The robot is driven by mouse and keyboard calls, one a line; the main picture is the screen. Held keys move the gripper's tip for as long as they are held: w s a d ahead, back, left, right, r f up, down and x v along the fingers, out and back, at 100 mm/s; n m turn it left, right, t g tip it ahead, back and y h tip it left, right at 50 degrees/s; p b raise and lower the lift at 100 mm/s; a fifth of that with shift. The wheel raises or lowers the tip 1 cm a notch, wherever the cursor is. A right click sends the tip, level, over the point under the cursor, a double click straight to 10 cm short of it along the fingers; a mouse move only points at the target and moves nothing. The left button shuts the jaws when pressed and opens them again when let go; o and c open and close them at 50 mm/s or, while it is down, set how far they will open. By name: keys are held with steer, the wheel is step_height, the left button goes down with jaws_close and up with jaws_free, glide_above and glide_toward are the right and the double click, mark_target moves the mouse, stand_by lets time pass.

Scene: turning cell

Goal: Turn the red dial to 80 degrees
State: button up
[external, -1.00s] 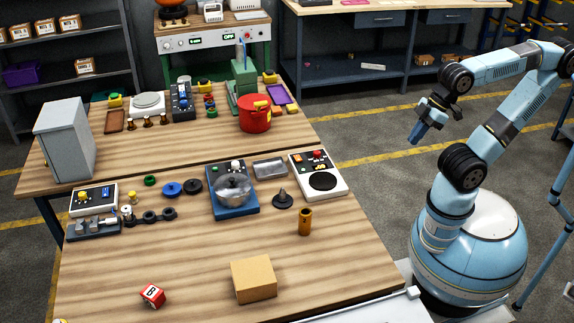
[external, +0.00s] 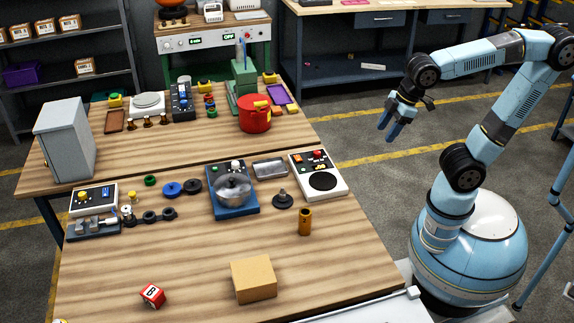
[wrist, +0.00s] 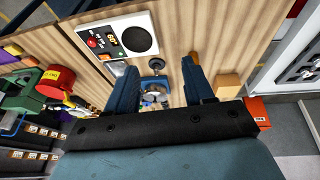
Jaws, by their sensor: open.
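The red dial (external: 317,154) sits on a white box (external: 330,188) with a round black plate, at the right side of the near table. In the wrist view the red dial (wrist: 92,42) shows beside a small display with orange characters, too small to read surely. My gripper (external: 390,134) is open and empty, in the air to the right of the table and apart from the dial. In the wrist view both fingers of my gripper (wrist: 160,72) show spread, with the white box beyond them at upper left.
A blue unit (external: 225,205) with a metal pan stands left of the white box. A metal tray (external: 270,168), a dark knobbed disc (external: 283,200) and an orange cylinder (external: 305,222) are nearby. A red pot (external: 255,118) stands behind. The space between gripper and table looks clear.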

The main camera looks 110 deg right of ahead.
steer(key=w+d+f+g, duration=0.35)
steer(key=w+d, duration=0.55)
steer(key=d, duration=0.3)
steer(key=y, duration=0.1)
glide_above(317, 152)
step_height(317, 152, down, 7)
steer(key=shift+g, duration=0.25)
step_height(317, 152, down, 14)
steer(key=shift+r, duration=0.25)
steer(key=shift+c, duration=0.4)
jaws_close()
